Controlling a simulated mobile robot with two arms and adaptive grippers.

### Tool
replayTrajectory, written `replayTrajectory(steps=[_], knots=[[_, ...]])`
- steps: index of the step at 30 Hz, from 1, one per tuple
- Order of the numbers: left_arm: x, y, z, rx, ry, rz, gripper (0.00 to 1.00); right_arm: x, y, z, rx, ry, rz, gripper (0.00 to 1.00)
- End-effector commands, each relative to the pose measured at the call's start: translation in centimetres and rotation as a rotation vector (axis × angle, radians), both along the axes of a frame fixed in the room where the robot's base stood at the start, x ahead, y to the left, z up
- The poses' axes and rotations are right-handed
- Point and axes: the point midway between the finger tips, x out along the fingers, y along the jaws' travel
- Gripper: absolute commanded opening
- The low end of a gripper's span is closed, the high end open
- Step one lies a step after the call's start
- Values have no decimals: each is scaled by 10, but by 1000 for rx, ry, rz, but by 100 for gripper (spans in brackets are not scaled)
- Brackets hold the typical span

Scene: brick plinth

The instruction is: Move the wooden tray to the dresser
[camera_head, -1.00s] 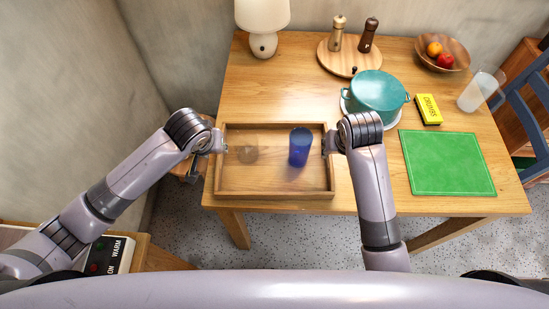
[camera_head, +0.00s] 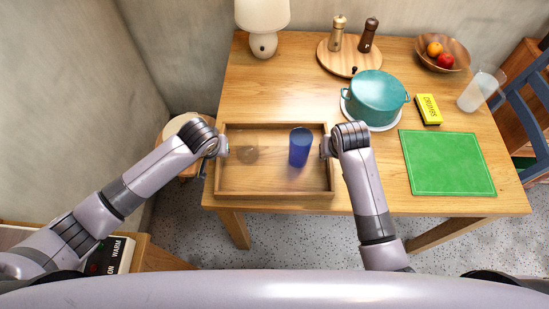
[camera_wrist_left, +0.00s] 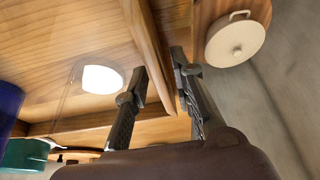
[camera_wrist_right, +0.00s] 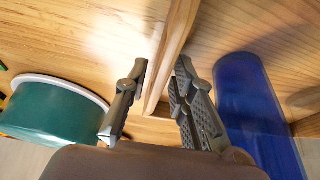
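The wooden tray (camera_head: 275,192) lies on the table's front left part, with a blue cup (camera_head: 300,147) and a clear brownish glass (camera_head: 246,153) standing in it. My left gripper (camera_head: 222,147) is at the tray's left wall; in the left wrist view its fingers (camera_wrist_left: 160,82) are apart, one on each side of the wall. My right gripper (camera_head: 327,147) is at the right wall; in the right wrist view its fingers (camera_wrist_right: 163,80) also straddle the wall (camera_wrist_right: 173,45), with a gap showing on one side. The dresser is not identifiable.
A teal pot (camera_head: 376,95) on a white plate stands close behind my right gripper. A green board (camera_head: 447,163), yellow box (camera_head: 428,108) and glass pitcher (camera_head: 480,92) are to the right. A lamp (camera_head: 263,30) stands behind. A round stool (camera_head: 187,125) is left.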

Motion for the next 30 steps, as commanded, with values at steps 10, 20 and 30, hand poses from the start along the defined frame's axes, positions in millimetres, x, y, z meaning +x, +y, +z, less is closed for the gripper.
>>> replayTrajectory(steps=[10, 20, 30], knots=[[0, 0, 0, 0, 0, 0, 0, 0, 0, 0, 0, 0, 0, 0], [0, 0, 0, -1, 1, 1, 0, 0, 0, 0, -1, 0, 1, 0], [0, 0, 0, -2, 1, 1, 0, 0, 0, 0, -2, 0, 1, 0]])
